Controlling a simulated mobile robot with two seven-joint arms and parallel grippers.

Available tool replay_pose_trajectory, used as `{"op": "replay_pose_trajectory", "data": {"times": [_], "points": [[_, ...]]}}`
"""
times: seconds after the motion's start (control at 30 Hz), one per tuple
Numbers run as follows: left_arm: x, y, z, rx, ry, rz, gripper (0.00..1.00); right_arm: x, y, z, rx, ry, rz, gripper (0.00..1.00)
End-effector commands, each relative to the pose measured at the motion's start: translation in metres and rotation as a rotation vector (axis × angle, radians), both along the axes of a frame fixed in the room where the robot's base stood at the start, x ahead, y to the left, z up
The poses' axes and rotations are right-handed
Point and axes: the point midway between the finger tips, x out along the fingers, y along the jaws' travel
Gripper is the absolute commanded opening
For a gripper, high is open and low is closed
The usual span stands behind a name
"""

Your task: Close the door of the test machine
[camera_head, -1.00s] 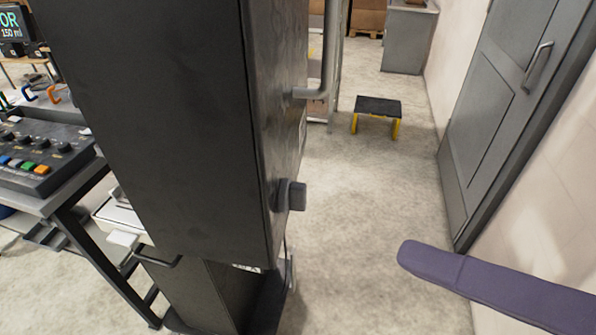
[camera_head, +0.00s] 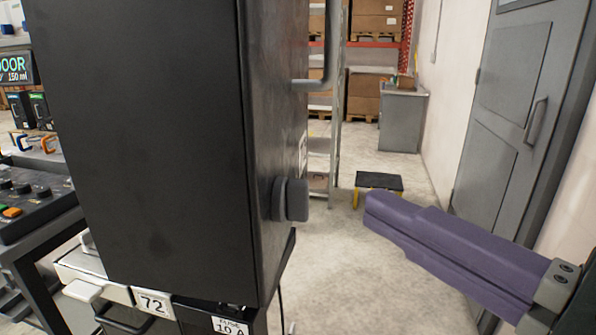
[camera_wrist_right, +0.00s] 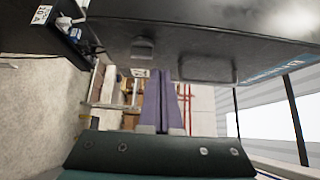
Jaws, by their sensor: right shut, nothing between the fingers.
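A tall black machine cabinet (camera_head: 150,130) fills the left and middle of the head view. Its narrower right face carries a bar handle (camera_head: 318,80) near the top and a dark block-shaped knob (camera_head: 292,199) lower down. Whether this face is the door, and how far it stands open, I cannot tell. My right gripper (camera_head: 374,207), with purple fingers, is shut and empty, to the right of the knob and apart from it in the picture. The right wrist view shows its fingers (camera_wrist_right: 160,100) beside a dark panel (camera_wrist_right: 220,50) with a knob (camera_wrist_right: 141,48). My left gripper is not in view.
A control panel (camera_head: 35,200) on a bench stands at the left. A black-and-yellow step stool (camera_head: 379,182) and a grey cabinet (camera_head: 403,122) stand behind. A grey wall door (camera_head: 505,120) closes off the right. Open floor lies between.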

Motion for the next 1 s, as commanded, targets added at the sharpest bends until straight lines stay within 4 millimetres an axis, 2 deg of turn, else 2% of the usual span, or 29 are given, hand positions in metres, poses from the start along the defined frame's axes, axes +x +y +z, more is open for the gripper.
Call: {"op": "replay_pose_trajectory", "data": {"times": [0.03,0.17,0.4,0.6,1.0], "points": [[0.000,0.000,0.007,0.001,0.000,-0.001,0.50,0.010,0.007,0.005,0.005,-0.003,-0.001,0.00],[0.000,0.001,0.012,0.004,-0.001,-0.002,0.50,0.031,0.023,0.004,0.003,-0.003,0.001,0.00],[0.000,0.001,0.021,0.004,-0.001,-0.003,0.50,0.037,0.054,0.001,0.000,0.001,0.001,0.00],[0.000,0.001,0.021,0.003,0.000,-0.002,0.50,0.038,0.062,0.000,-0.003,-0.001,0.001,0.00],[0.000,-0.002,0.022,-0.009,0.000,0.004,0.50,0.037,0.062,-0.001,-0.003,0.000,0.001,0.00]]}}
